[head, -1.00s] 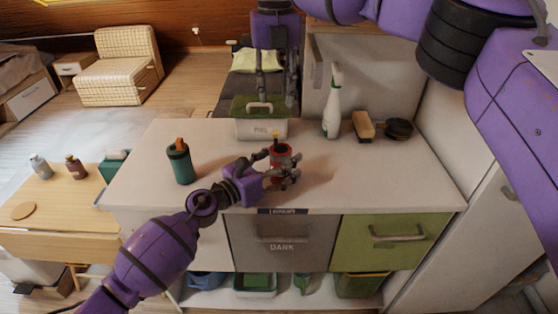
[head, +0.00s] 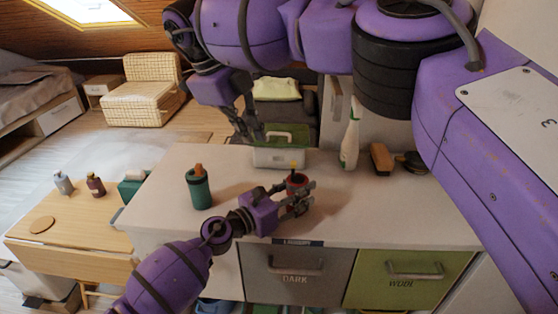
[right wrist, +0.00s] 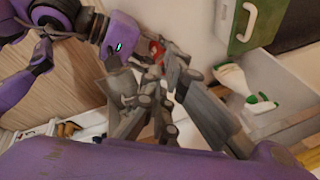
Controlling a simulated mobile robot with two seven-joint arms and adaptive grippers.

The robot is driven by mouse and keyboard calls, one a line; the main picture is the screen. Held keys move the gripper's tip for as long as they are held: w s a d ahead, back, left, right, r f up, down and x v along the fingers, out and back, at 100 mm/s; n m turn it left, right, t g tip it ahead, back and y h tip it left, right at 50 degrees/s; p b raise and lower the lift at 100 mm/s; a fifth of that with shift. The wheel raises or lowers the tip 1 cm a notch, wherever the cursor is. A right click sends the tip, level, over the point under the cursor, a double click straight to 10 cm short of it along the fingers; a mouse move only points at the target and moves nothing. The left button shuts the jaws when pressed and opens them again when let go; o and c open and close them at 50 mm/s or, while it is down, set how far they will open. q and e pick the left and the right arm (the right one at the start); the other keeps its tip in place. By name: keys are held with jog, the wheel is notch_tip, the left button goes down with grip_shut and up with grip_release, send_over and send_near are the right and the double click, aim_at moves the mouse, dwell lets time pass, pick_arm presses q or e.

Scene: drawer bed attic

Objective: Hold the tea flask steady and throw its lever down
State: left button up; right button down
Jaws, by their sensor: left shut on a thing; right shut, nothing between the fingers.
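The tea flask (head: 297,180) is a small red vessel with a yellow piece, likely its lever (head: 292,165), standing up at its top. It stands on the white counter near the front edge. My left gripper (head: 298,200) is shut around its body and hides much of it. My right gripper (head: 248,135) is shut and empty, behind and left of the flask, beside the white box. In the right wrist view the red flask (right wrist: 155,48) shows small beyond my right gripper's fingers (right wrist: 165,75); its lever cannot be made out there.
A green bottle with an orange top (head: 198,188) stands left on the counter (head: 160,215). A white box with a green lid (head: 280,157) is behind the flask. A spray bottle (head: 350,142), a brush (head: 381,158) and a dark round item (head: 411,162) stand right.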

jog(key=a+n+h, duration=0.1)
jog(key=n, duration=0.4)
jog(key=n+t+h, duration=0.1)
jog(key=n+t, duration=0.1)
jog(key=n, duration=1.5)
send_near(293, 170)
jog(key=w+a+f, duration=0.3)
jog(key=a+f, duration=0.1)
jog(key=f, duration=0.1)
jog(key=shift+w+d+f, duration=0.1)
jog(key=shift+w+d, duration=0.05)
jog(key=shift+d, duration=1.05)
jog(key=shift+w+d+f, duration=0.1)
jog(key=shift+w+d, duration=0.1)
jog(key=shift+d, duration=1)
